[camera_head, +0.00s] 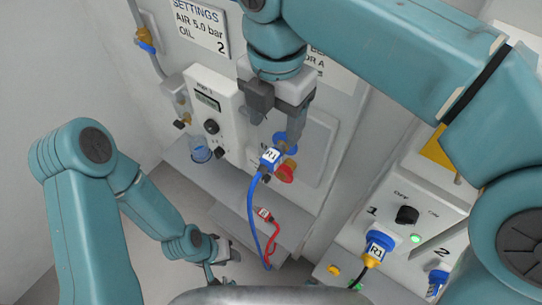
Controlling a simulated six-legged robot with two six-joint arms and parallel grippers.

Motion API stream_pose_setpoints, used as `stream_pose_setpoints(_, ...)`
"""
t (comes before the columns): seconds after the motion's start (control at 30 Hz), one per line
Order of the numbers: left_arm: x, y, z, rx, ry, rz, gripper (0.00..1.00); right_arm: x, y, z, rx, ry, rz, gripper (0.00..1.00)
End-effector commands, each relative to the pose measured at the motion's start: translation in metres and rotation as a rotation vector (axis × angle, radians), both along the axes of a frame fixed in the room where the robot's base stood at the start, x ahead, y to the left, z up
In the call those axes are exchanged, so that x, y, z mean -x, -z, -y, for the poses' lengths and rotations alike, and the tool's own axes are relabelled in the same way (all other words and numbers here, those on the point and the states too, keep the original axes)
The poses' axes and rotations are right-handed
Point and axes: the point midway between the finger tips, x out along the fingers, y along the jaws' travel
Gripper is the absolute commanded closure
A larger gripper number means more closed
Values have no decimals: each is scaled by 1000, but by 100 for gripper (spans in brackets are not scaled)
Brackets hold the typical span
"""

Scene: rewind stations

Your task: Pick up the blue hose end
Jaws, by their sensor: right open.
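The blue hose end (270,157), a blue connector with a white "R1" label, is at the front of the wall panel beside a blue ring (279,139). I cannot tell whether it is seated in that port. Its blue hose (252,208) hangs down from it past the shelf edge. My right gripper (281,120) is open just above the blue hose end, pointing down. Its fingers partly hide the panel, and I cannot tell whether they touch the connector. My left gripper (224,256) is low at the lower left, away from the hose; its jaw state is unclear.
A red hose end (263,213) with its red hose lies on the grey shelf (225,190). A red port (285,172) is just below the blue ring. A charger box (440,205) with a blue-yellow plug (379,245) stands at the right.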

Motion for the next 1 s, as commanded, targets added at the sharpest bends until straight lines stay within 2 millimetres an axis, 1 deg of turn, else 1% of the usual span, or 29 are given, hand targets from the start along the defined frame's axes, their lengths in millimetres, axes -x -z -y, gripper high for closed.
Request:
stream_pose_setpoints(0.03,0,3,0,0,1,0,62,1,13,1,2,0,-3,37)
stream_pose_setpoints(0.1,0,4,0,0,1,0,62,1,24,0,1,-1,-2,37)
stream_pose_setpoints(0.2,0,5,0,0,1,0,62,0,35,0,1,0,-2,37)
stream_pose_setpoints(0.37,0,4,0,0,0,0,62,-1,46,-2,2,0,-3,37)
stream_pose_setpoints(0.6,0,1,0,0,1,0,62,-1,83,-6,3,0,-2,37)
stream_pose_setpoints(0.7,0,1,0,0,1,0,62,-2,91,-6,2,0,-1,37)
stream_pose_setpoints(0.9,0,1,0,0,1,0,62,-3,91,-6,0,0,0,37)
stream_pose_setpoints(0.93,0,1,0,0,1,0,62,-3,91,-6,0,0,0,40)
stream_pose_setpoints(0.97,0,1,0,0,1,0,62,-3,91,-6,0,0,0,50)
stream_pose_setpoints(1.0,0,1,0,0,1,0,62,-3,91,-6,0,0,0,63)
